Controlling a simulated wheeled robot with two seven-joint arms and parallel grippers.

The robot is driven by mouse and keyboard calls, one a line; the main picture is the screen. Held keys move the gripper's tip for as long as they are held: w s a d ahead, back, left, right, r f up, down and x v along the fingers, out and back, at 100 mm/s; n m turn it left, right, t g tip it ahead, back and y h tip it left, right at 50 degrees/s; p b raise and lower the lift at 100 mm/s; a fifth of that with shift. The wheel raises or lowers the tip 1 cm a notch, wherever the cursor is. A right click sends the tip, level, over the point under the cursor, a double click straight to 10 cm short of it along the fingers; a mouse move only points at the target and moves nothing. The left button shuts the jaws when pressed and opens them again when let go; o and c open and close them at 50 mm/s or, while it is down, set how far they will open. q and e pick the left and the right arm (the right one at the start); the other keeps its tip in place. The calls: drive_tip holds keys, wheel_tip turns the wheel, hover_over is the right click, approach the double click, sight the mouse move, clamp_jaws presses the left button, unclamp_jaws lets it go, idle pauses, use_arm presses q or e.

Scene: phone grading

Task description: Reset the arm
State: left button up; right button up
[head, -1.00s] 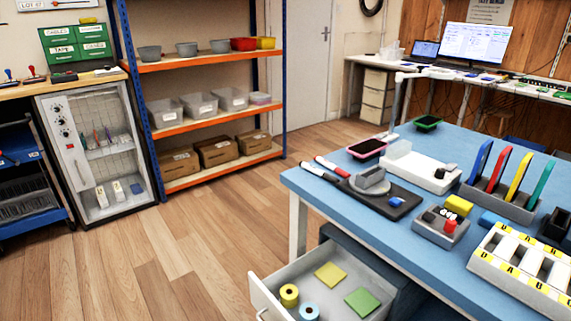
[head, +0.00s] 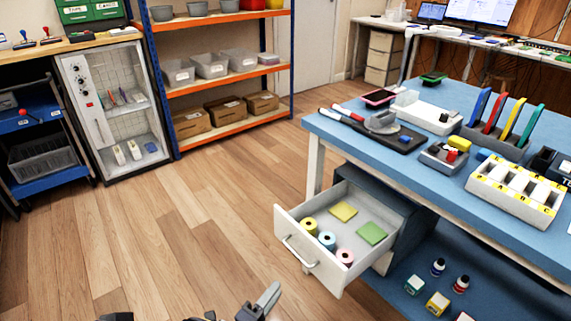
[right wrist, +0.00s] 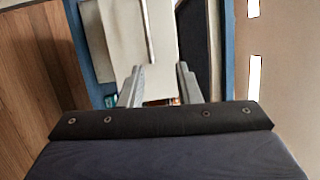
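My right gripper (head: 262,303) shows at the bottom edge of the head view, low in front of the open drawer and apart from it. In the right wrist view my right gripper (right wrist: 158,86) has its two grey fingers spread, with nothing between them. The pale drawer front with its handle shows beyond the fingers. My left gripper cannot be made out in the head view; only small dark parts show at the bottom edge.
The white drawer (head: 302,262) stands open under the blue table (head: 415,170), holding tape rolls and sticky-note pads. Bottles and small boxes stand on the lower shelf (head: 405,300). An orange-shelved rack (head: 222,130) and a glass-fronted cabinet (head: 78,115) stand behind. The wooden floor (head: 180,220) is clear.

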drive_tip(key=s+d+r+m+g+y, duration=0.2)
drive_tip(key=s+d+r+m+g, duration=0.15)
drive_tip(key=d+m+g, duration=0.65)
drive_tip(key=s+d+r+m+g+y, duration=0.15)
drive_tip(key=d+r+m+g, duration=0.35)
drive_tip(key=d+m, duration=0.55)
drive_tip(key=s+d+r+m+t+y, duration=0.2)
drive_tip(key=s+r+m+y, duration=0.4)
drive_tip(key=m, duration=0.8)
drive_tip(key=s+d+r+m+t+y, duration=0.25)
drive_tip(key=s+m+y, duration=0.35)
drive_tip(key=m, duration=0.7)
wheel_tip(320, 180, up, 29)
drive_tip(key=s+a+p, duration=0.1)
drive_tip(key=p, duration=2.6)
drive_tip(key=shift+s+f+m+h+p, duration=0.25)
drive_tip(key=shift+m+h+p, duration=0.1)
drive_tip(key=shift+m, duration=0.1)
drive_tip(key=shift+t, duration=0.25)
